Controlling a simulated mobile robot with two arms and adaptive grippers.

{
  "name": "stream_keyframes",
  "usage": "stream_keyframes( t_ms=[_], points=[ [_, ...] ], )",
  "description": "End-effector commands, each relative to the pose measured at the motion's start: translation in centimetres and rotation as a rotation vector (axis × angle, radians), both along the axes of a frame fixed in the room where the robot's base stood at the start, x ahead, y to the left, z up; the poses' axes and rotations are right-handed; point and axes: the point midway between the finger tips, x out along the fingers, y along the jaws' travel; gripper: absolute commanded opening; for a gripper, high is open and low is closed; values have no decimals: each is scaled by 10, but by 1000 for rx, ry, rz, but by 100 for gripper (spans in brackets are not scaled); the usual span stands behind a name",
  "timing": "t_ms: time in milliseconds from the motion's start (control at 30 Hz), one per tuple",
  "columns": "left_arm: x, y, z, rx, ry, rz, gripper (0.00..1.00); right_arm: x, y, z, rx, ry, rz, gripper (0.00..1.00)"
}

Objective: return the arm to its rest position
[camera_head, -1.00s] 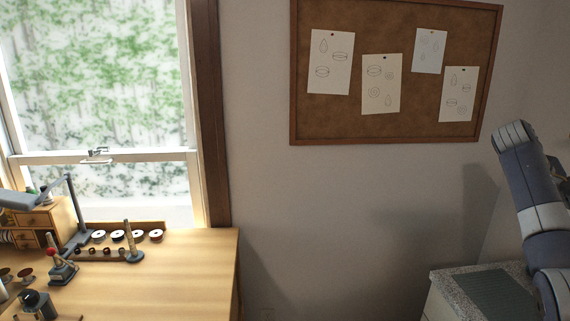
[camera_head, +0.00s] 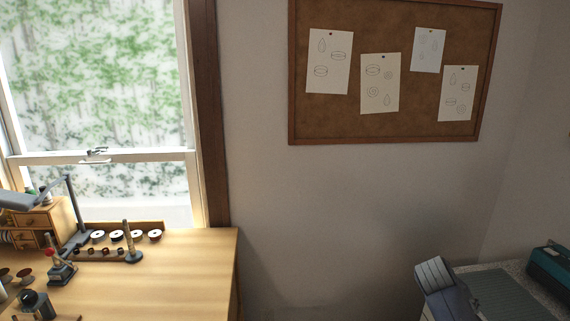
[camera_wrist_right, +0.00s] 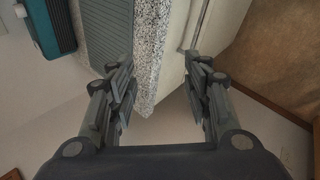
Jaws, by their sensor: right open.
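My right arm (camera_head: 439,287) shows at the lower right of the head view, low beside the speckled counter. My right gripper (camera_wrist_right: 163,90) fills the lower part of the right wrist view. Its two fingers stand apart with nothing between them, so it is open and empty. Behind the fingers is the edge of the speckled counter (camera_wrist_right: 149,52). I cannot tell how far the fingers are from that edge. My left gripper is not in either view.
A wooden workbench (camera_head: 190,275) with spools, a lamp and small tools stands at the left under the window. A teal box (camera_head: 550,265) sits on the counter, also visible in the wrist view (camera_wrist_right: 50,25). A corkboard (camera_head: 390,70) hangs on the wall. Open space lies between bench and counter.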

Motion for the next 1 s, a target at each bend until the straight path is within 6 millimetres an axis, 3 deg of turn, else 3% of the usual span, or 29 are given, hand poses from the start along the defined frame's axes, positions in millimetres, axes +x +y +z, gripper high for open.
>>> stream_keyframes(
  t_ms=[33, 200, 433, 700, 1000],
  points=[
    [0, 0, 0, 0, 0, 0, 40, -15, 17, -22, 29, -1, 18, 45],
    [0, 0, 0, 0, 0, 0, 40, -66, 69, -77, 142, -21, 58, 45],
    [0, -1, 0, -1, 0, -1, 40, -153, 132, -123, 322, -39, 64, 45],
    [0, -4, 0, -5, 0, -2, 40, -254, 188, -134, 524, -57, 13, 45],
    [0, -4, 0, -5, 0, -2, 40, -317, 216, -120, 651, -69, -51, 45]
  ],
)
